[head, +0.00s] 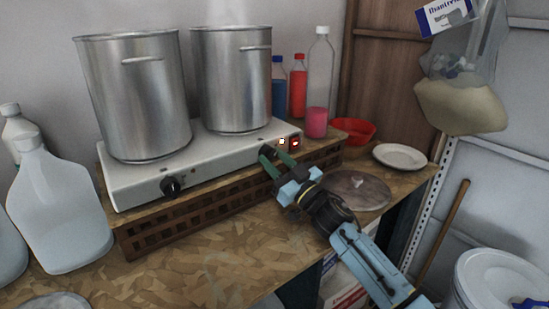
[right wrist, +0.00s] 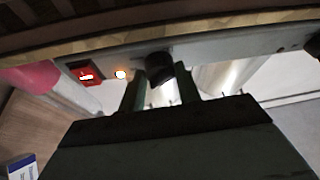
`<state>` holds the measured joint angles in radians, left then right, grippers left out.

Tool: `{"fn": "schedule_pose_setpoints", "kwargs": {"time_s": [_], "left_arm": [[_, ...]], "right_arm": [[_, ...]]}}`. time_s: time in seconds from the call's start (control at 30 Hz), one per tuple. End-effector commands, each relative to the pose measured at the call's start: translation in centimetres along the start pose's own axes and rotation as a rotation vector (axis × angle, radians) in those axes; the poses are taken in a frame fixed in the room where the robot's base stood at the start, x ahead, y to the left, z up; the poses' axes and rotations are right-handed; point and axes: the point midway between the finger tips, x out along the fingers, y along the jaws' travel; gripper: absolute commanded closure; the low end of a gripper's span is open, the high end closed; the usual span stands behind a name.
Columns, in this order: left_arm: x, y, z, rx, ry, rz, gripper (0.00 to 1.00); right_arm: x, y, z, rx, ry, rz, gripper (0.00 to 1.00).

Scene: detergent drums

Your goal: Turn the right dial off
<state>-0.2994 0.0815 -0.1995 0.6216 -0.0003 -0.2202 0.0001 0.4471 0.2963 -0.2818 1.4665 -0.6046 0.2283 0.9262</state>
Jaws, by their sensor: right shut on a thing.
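The white double hotplate (head: 225,150) stands on a wooden lattice riser, with two dials on its front. The left dial (head: 171,186) is black and free. My right gripper (head: 273,159) has its green fingers at the right dial. In the right wrist view, the black right dial (right wrist: 158,66) sits between the two fingertips of my right gripper (right wrist: 160,82), one on each side, gripped. In the head view the fingers partly cover this dial. The dial's pointer mark cannot be read. My left gripper is not in view.
Two steel pots (head: 137,100) (head: 232,85) stand on the plates, with faint steam above the right one. A red lit switch (head: 295,143) and a small glowing lamp (head: 282,142) sit right of the dial. Bottles (head: 318,90), a red bowl (head: 352,131) and a white plate (head: 399,156) stand beyond.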

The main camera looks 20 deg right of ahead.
Motion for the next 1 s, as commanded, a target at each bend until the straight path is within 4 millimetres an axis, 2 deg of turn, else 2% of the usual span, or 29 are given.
{"fn": "schedule_pose_setpoints", "kwargs": {"time_s": [0.13,0.6,1.0], "left_arm": [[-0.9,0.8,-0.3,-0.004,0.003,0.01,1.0],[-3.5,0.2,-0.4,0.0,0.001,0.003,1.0],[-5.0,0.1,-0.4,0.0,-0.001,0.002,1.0]], "right_arm": [[0.1,0.2,-0.2,-0.132,-0.009,-0.055,0.9],[0.1,0.5,-0.4,-0.533,-0.031,-0.216,0.9],[0.1,0.6,-0.4,-0.75,-0.043,-0.302,0.9]]}}
